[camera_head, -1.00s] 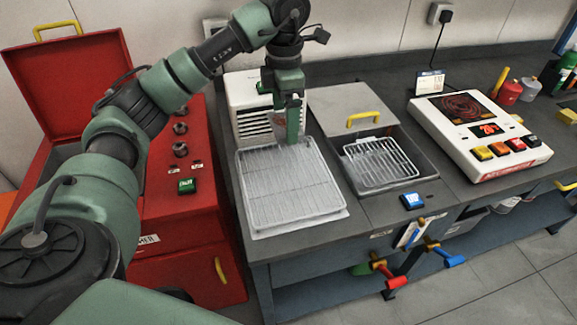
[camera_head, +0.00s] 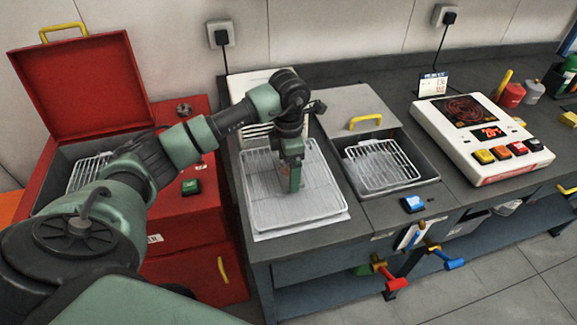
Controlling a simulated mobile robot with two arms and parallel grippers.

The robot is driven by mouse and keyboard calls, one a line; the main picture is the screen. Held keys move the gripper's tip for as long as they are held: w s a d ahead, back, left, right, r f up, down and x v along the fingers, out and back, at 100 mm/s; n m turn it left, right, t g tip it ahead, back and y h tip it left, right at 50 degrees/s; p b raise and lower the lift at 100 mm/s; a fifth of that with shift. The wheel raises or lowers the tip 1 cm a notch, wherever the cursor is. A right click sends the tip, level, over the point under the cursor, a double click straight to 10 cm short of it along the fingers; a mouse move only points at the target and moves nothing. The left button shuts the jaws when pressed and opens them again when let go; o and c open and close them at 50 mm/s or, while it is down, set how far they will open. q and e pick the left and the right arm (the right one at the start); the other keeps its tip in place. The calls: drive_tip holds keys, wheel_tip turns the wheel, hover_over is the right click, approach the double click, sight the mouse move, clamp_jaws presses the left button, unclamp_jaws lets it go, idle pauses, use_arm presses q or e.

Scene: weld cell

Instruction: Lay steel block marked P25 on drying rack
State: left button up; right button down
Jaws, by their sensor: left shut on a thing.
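The drying rack (camera_head: 262,205) is a pale wire grid on a light tray on the dark bench, in the middle of the head view. My left gripper (camera_head: 294,184) points straight down over the right-centre part of the rack. It is shut on a block, taken as the steel block, of which only a small greyish sliver shows beside the green finger. The finger hides most of the block, and no P25 marking can be read. I cannot tell whether the block touches the wires. My right gripper is not in view.
A sunken basin with a wire basket (camera_head: 380,165) and yellow-handled lid (camera_head: 355,110) lies right of the rack. A white control panel (camera_head: 480,135) stands farther right. An open red cabinet (camera_head: 70,85) is at left. A white vented box (camera_head: 255,95) stands behind the rack.

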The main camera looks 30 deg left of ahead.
sight(288, 172)
use_arm(q)
drive_tip(key=shift+f, duration=0.2)
drive_tip(key=o, duration=1.8)
drive_tip(key=shift+f, duration=0.15)
wheel_tip(288, 172, up, 12)
drive_tip(key=b, duration=0.2)
drive_tip(key=shift+b, duration=0.35)
drive_tip(key=shift+s, duration=0.1)
